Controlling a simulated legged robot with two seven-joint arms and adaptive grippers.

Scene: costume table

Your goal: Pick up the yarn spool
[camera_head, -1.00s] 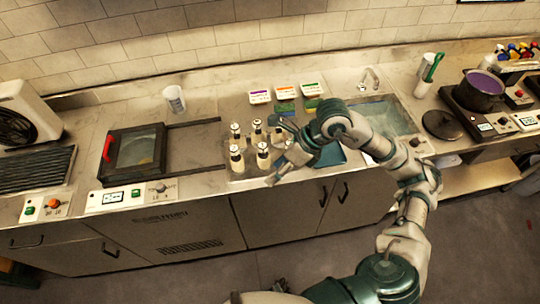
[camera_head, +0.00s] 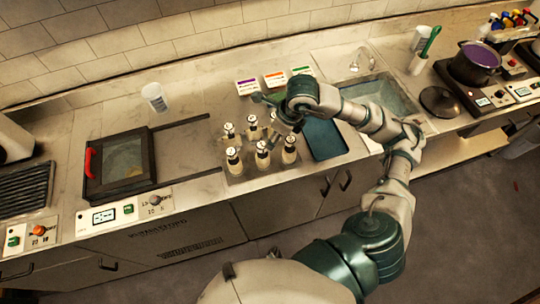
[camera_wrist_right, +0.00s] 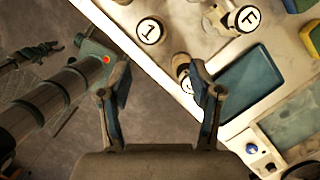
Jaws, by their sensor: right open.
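I cannot pick out a yarn spool in either view. My right gripper (camera_head: 268,120) is over the counter at the group of several pale bottles (camera_head: 233,160) with labelled round caps. In the right wrist view, the right gripper (camera_wrist_right: 160,75) is open, its two fingers apart, with nothing held between them. Below the gap lie the counter's front edge and the floor. A bottle cap is partly hidden behind the right-hand finger. Two more caps, marked 1 (camera_wrist_right: 151,31) and F (camera_wrist_right: 247,18), are beyond. My left gripper cannot be made out.
A dark blue tray (camera_head: 324,139) lies right of the bottles, beside the sink (camera_head: 378,95). Three labelled boxes (camera_head: 275,79) stand behind. A framed press (camera_head: 122,160) and white cup (camera_head: 155,96) are left. A pot (camera_head: 474,62) is far right. Counter between cup and boxes is clear.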

